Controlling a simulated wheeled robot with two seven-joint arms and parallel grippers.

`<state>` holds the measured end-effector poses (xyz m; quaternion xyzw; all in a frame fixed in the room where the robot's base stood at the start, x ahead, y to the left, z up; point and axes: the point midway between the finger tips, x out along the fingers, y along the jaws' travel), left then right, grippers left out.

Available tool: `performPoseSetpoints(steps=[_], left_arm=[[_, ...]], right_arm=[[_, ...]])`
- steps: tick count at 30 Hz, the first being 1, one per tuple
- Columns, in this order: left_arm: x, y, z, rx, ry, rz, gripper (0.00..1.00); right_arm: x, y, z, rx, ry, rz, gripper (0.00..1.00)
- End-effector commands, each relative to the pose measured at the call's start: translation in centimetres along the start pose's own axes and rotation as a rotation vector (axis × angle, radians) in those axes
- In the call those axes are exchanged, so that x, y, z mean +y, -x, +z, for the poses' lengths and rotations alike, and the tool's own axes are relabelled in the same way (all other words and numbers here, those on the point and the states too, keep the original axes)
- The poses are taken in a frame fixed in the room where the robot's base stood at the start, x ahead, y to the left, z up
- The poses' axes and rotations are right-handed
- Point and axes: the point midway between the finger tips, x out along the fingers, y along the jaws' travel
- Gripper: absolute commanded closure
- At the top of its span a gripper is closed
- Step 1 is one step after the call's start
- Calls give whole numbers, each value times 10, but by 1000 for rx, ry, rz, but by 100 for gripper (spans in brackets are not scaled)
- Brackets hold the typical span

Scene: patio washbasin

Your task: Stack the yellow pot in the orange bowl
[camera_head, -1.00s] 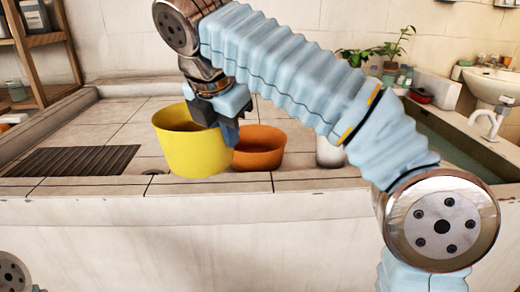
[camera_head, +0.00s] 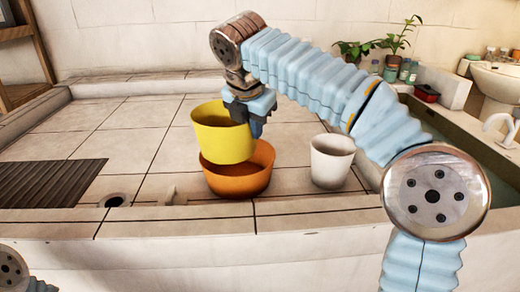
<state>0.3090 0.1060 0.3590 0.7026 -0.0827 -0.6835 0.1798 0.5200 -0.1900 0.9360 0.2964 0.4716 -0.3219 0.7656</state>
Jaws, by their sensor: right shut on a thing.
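The yellow pot (camera_head: 220,140) is held by my right gripper (camera_head: 252,122), which is shut on its right rim. The pot is slightly tilted, and its lower part overlaps the left side of the orange bowl's opening in the picture. The orange bowl (camera_head: 238,182) stands upright on the tiled ledge. Whether the pot's base touches the bowl cannot be told. The pot hides part of the bowl's far rim. My left gripper is not in view; only a piece of that arm shows at the lower left.
A white cup (camera_head: 331,160) stands to the right of the bowl. A dark grate (camera_head: 45,183) and a drain hole (camera_head: 115,200) lie to the left. The tiled ledge (camera_head: 110,145) is bare behind and left of the pot. A sink (camera_head: 495,85) is at the far right.

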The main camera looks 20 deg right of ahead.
Motion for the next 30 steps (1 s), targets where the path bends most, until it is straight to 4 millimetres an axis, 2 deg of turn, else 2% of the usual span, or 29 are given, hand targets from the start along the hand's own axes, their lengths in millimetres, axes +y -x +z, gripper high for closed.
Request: performPoseSetpoints(steps=[3,12,16,30], left_arm=[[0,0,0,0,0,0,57],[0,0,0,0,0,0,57],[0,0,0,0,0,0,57],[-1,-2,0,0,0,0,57]], right_arm=[[-4,-24,8,0,-3,-2,100],[-7,-56,17,1,-1,-1,100],[-10,-74,8,0,2,-1,100],[-11,-85,3,0,-1,1,100]])
